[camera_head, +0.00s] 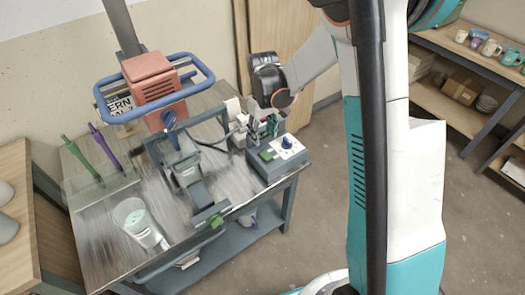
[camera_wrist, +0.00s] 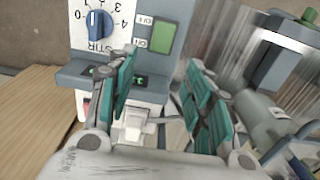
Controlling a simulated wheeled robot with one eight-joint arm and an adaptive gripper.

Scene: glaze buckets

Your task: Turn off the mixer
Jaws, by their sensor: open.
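The mixer has an orange-red motor head (camera_head: 150,78) inside a blue guard frame, on a stand at the table's back left. Its grey control box (camera_head: 278,157) sits at the table's right edge, with a blue knob (camera_head: 287,142) and a green switch (camera_head: 266,155). In the wrist view the blue knob (camera_wrist: 97,25) sits on a white dial marked STIR with numbers, and the green switch (camera_wrist: 162,37) is to its right. The knob's exact setting is hard to read. My gripper (camera_wrist: 160,65) is open and empty, with teal pads, close to the box and apart from the switch.
A clear container (camera_head: 138,222) stands at the table's front left. Green and purple tools (camera_head: 105,148) stand in a rack (camera_head: 100,185) at the left. White and grey fittings (camera_head: 237,117) stand behind the box. Shelves with mugs (camera_head: 478,42) are at the far right.

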